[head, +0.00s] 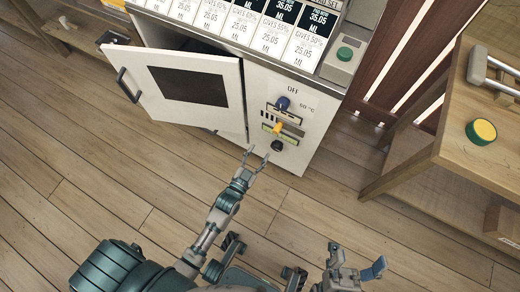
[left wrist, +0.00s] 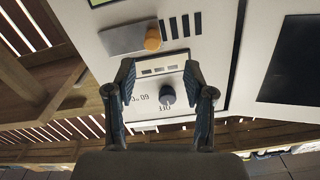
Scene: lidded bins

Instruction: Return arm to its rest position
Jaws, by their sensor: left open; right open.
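My left gripper (head: 257,153) is open and empty, in front of the lower edge of the white cabinet's control panel (head: 301,90). In the left wrist view its two fingers (left wrist: 160,70) stand apart, with a dark knob (left wrist: 167,95) by OFF and 60 °C marks seen between them. No contact can be made out. My right gripper (head: 355,258) is open low in the head view, over the floor and away from the cabinet.
The cabinet door (head: 145,92) hangs partly open to the left, with a dark window and black handle. A wooden table (head: 480,165) at right bears a yellow-topped green round object (head: 481,131). A small box (head: 502,222) is below it. The wooden floor (head: 60,215) at left is clear.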

